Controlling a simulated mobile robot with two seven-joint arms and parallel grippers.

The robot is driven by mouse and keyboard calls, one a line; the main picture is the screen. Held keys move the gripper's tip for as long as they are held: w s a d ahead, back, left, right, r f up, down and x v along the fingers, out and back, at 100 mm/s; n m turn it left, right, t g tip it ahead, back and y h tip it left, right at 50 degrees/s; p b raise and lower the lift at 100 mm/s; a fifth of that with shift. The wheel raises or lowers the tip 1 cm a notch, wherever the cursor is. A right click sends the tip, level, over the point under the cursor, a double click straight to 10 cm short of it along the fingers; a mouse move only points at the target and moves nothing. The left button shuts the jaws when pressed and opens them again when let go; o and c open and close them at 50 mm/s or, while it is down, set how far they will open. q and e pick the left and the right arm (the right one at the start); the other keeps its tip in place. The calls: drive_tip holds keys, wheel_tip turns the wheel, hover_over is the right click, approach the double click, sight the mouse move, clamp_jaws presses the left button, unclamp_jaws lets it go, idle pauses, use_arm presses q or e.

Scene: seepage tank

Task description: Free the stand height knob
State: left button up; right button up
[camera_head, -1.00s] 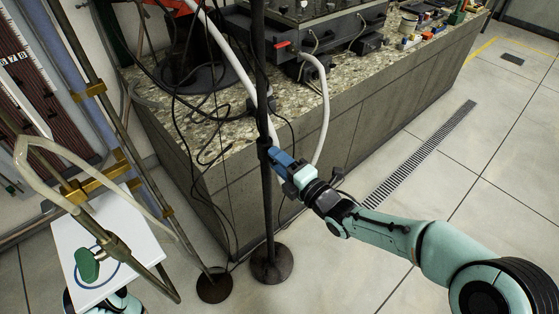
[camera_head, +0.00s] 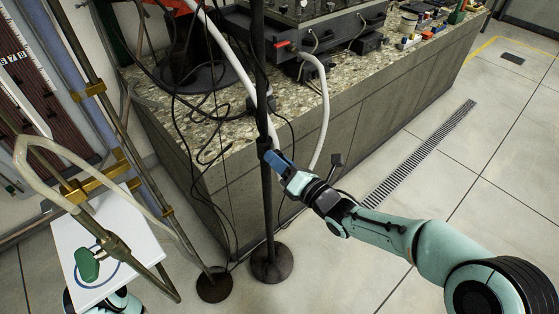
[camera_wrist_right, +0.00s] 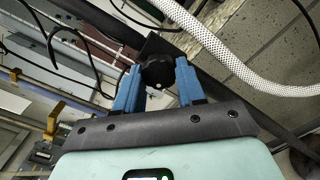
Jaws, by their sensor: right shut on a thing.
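The stand is a dark upright pole (camera_head: 267,205) in the middle of the head view, on a round dark base (camera_head: 271,263). The stand height knob (camera_wrist_right: 157,72) is a small black lobed knob in the right wrist view, beside the pole's dark collar. My right gripper (camera_head: 273,161) is at the pole, with its blue fingers on either side of the knob and shut on it. In the head view the fingers hide the knob. My left gripper is not in view.
A white hose (camera_head: 325,110) hangs close to the pole. Black cables run down behind it. A stone-topped counter (camera_head: 221,134) stands behind. Brass pipework with a green handle (camera_head: 87,265) is at lower left. The floor at right is clear, with a drain grate (camera_head: 421,155).

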drive_tip(key=shift+r, duration=0.1)
idle(0.4)
drive_tip(key=o, duration=1.1)
drive_tip(key=shift+c, duration=0.2)
drive_tip(key=v, duration=1.3)
drive_tip(key=shift+s+d, duration=0.1)
drive_tip(key=shift+s, duration=0.05)
